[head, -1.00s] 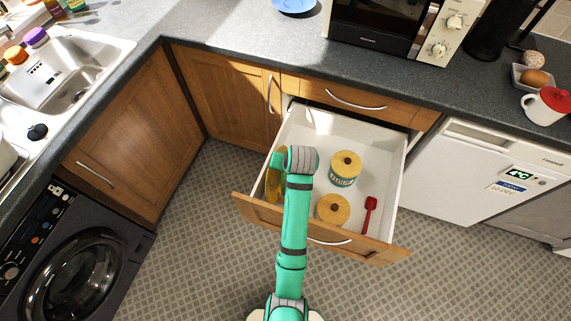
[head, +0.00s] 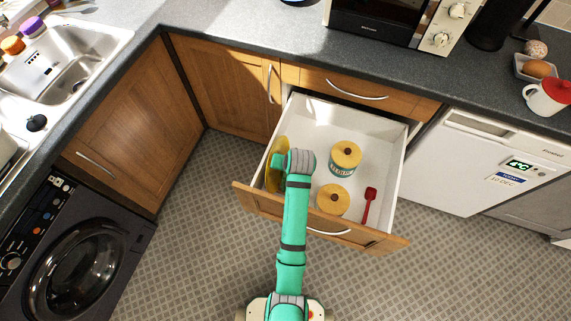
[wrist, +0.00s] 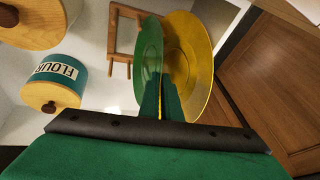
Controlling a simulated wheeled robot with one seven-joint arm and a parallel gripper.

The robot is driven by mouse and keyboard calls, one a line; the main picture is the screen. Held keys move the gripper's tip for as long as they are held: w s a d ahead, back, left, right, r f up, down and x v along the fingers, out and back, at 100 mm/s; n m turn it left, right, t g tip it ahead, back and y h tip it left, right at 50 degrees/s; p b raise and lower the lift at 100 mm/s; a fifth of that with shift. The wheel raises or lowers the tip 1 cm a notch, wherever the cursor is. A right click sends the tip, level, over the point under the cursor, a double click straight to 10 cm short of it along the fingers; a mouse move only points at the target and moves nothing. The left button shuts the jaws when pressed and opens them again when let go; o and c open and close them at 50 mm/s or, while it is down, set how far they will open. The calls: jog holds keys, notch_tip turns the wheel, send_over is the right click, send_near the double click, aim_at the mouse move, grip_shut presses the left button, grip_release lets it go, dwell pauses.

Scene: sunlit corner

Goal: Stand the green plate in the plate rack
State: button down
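The green plate (wrist: 150,50) stands on edge in the open drawer, seen steeply from the side in the wrist view. A yellow plate (wrist: 190,62) stands close to its right; its rim also shows in the head view (head: 277,165). A wooden frame with pegs (wrist: 124,36), apparently the plate rack, lies beyond the green plate's left side. My gripper (wrist: 162,82) is down at the plates, its fingers a narrow gap apart. One finger overlaps the green plate, the other the yellow plate. Whether a rim is pinched between them is unclear. My arm hides the green plate and rack in the head view.
Two tins with wooden lids, one at the back (head: 346,155) and one at the front (head: 333,200), stand in the drawer (head: 310,110) with a red spatula (head: 370,205). The drawer's back is clear. The worktop (head: 240,42) overhangs behind it.

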jog(key=shift+f, duration=0.1)
jog(key=c, duration=1.9)
grip_release()
jog(key=v, duration=1)
jog(key=shift+s+r, duration=0.2)
jog(key=shift+r, duration=0.15)
